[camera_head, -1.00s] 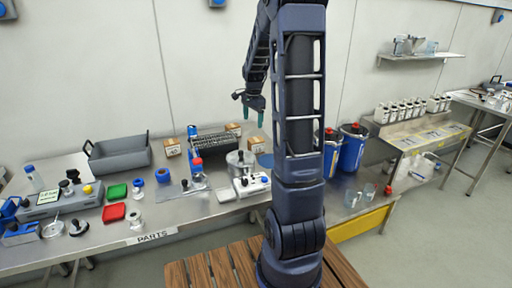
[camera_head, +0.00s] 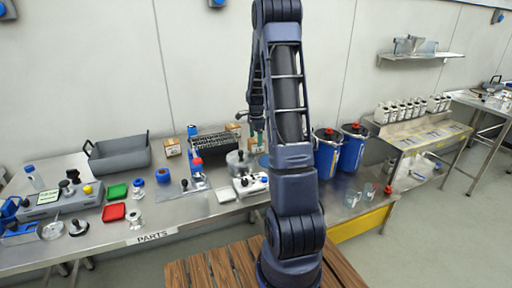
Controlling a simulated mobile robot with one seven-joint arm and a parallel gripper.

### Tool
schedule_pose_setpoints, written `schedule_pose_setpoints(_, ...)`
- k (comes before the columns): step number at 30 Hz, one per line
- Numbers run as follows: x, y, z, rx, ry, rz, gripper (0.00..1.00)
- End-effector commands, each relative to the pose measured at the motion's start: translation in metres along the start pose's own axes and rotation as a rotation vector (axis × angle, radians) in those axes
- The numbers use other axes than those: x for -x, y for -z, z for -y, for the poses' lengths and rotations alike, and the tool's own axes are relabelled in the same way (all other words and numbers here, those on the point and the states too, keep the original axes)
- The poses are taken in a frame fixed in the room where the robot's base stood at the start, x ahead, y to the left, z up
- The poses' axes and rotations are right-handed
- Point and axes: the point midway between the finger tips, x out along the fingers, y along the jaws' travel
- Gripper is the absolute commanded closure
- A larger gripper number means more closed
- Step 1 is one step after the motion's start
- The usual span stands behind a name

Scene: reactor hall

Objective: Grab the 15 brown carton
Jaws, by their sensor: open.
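Small brown cartons stand at the back of the steel parts bench. One carton (camera_head: 172,146) is left of the black rack. Another carton (camera_head: 233,129) is at the rack's right end, just left of my gripper. In the earlier frame a third carton shows right of that one; now my gripper and arm largely cover that spot. The labels are too small to read, so I cannot tell which carton is 15. My gripper (camera_head: 250,128) points down, open, with teal fingertips, close to the right-hand cartons. I see nothing held; contact cannot be told.
A black rack (camera_head: 215,142) stands left of my gripper. A silver pot (camera_head: 238,162) and a white device (camera_head: 251,184) are in front. Blue canisters (camera_head: 352,148) stand to the right. A grey bin (camera_head: 118,155) is at the left.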

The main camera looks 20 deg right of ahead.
Motion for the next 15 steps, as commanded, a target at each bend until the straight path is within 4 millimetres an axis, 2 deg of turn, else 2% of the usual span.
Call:
schedule_pose_setpoints(5,-0.008,0.0,0.0,0.0,-0.002,0.001,0.22)
schedule_pose_setpoints(15,-0.05,0.002,0.002,0.001,-0.001,0.0,0.22)
